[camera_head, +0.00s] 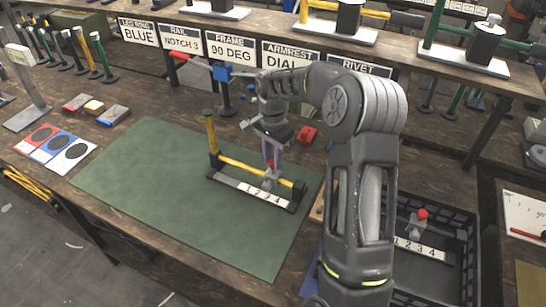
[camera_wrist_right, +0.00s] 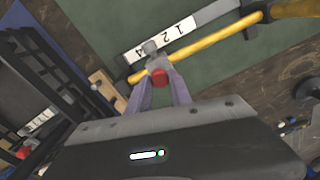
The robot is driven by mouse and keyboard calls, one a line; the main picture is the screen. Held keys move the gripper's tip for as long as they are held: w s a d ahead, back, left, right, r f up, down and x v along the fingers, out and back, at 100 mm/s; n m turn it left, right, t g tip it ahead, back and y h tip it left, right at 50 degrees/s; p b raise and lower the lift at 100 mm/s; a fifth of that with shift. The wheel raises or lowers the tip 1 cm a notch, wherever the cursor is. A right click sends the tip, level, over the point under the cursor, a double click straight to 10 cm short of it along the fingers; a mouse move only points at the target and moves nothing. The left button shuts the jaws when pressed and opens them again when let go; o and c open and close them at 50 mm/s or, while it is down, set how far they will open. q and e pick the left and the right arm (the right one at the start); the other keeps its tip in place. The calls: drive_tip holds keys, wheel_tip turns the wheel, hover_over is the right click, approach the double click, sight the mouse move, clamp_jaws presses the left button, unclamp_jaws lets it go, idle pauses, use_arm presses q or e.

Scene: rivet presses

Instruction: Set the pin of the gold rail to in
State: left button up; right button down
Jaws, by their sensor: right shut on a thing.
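The gold rail (camera_head: 236,164) lies over a dark base on the green mat, with a yellow post upright at its left end. A white strip (camera_head: 247,187) with numbers runs along the front of the base. The rail also shows in the wrist view (camera_wrist_right: 215,40). My right gripper (camera_head: 270,178) reaches down to the rail's right part. Its fingers (camera_wrist_right: 160,92) are shut on the red-tipped pin (camera_wrist_right: 159,77), which sits on a grey slider at the rail. The fingers partly hide the pin, and I cannot tell its depth. My left gripper is out of view.
A black crate (camera_head: 466,222) with another numbered strip and red-tipped pin stands at the right. Coloured blocks (camera_head: 80,102) and a card of coloured discs (camera_head: 57,146) lie left of the green mat (camera_head: 137,178). A shelf with setting signs (camera_head: 231,50) runs behind. The mat's left part is clear.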

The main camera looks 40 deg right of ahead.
idle(0.3)
wheel_tip(320, 180, down, 2)
drive_tip(key=shift+f+b, duration=0.1)
drive_tip(key=shift+b, duration=0.95)
drive_tip(key=shift+s, duration=0.1)
drive_tip(key=c, duration=1.1)
unclamp_jaws()
drive_tip(key=shift+c, duration=0.2)
drive_tip(key=shift+r, duration=0.2)
